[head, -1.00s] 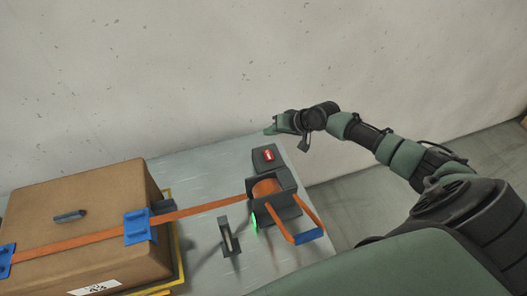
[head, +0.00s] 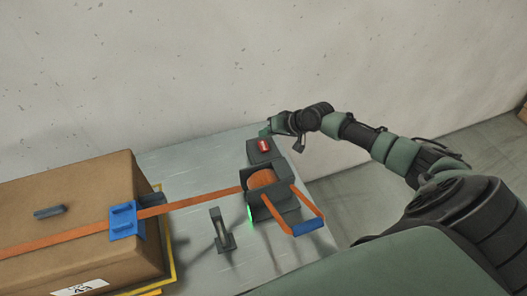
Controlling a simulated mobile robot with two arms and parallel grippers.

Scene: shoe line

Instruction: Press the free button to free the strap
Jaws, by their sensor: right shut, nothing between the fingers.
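The orange strap (head: 190,203) runs from the cardboard box (head: 60,215) across the table to the strap reel (head: 262,180), a dark housing with orange strap wound in it. A red button (head: 264,146) sits on a dark block behind the reel; I take it as the free button. My right gripper (head: 264,131) is shut and empty, close above and behind the red button; I cannot tell whether it touches the block. My left gripper is not in view.
A blue corner guard (head: 124,220) holds the strap at the box edge. A small upright lever (head: 222,232) stands on the grey table (head: 190,155) left of the reel. A green light (head: 250,217) shows on the reel. The pale wall rises behind the table.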

